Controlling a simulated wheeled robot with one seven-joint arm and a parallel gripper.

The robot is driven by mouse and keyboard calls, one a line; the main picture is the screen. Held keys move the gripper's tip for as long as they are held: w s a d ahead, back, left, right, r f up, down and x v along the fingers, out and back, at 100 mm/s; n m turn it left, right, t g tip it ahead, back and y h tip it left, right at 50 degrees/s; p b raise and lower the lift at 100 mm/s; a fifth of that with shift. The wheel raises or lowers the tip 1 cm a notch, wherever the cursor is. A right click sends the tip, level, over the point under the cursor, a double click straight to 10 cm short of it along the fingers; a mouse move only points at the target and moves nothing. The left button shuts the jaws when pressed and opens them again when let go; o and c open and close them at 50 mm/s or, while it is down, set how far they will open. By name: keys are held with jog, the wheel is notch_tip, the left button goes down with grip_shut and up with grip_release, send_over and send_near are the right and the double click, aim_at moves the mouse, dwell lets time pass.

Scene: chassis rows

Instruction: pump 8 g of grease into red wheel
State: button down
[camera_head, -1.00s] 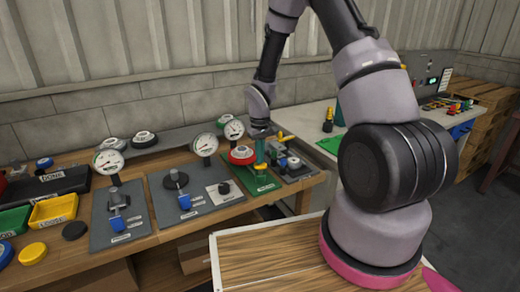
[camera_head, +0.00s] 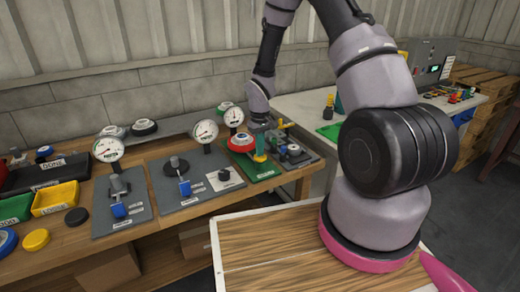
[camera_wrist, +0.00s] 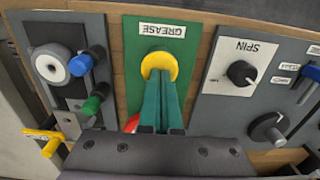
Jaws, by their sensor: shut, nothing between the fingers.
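The red wheel (camera_head: 238,144) sits on the green grease station (camera_head: 262,174) at the right of the bench, below a round gauge (camera_head: 234,117). A small red edge of it (camera_wrist: 132,122) shows in the wrist view, mostly hidden by my gripper. A round yellow button (camera_wrist: 158,62) lies below the GREASE label (camera_wrist: 162,30) on the green board. My gripper (camera_wrist: 160,78) is shut and empty, its green fingertips over the button's near part. Whether they touch or press it cannot be told. In the head view the fingers are small beside the wheel.
The SPIN panel (camera_wrist: 240,68) with a black knob stands beside the grease board. On its other side is a grey panel (camera_wrist: 68,85) with blue and green knobs and a yellow handle (camera_wrist: 48,140). Yellow (camera_head: 56,199) and green bins stand at the bench's left.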

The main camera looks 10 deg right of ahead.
notch_tip(320, 180, up, 14)
dwell(0.4)
dwell(0.3)
jog(key=r, duration=0.2)
jog(key=shift+s+r, duration=0.2)
jog(key=shift+r, duration=0.1)
dwell(0.4)
notch_tip(320, 180, down, 14)
jog(key=shift+f, duration=0.1)
dwell(0.3)
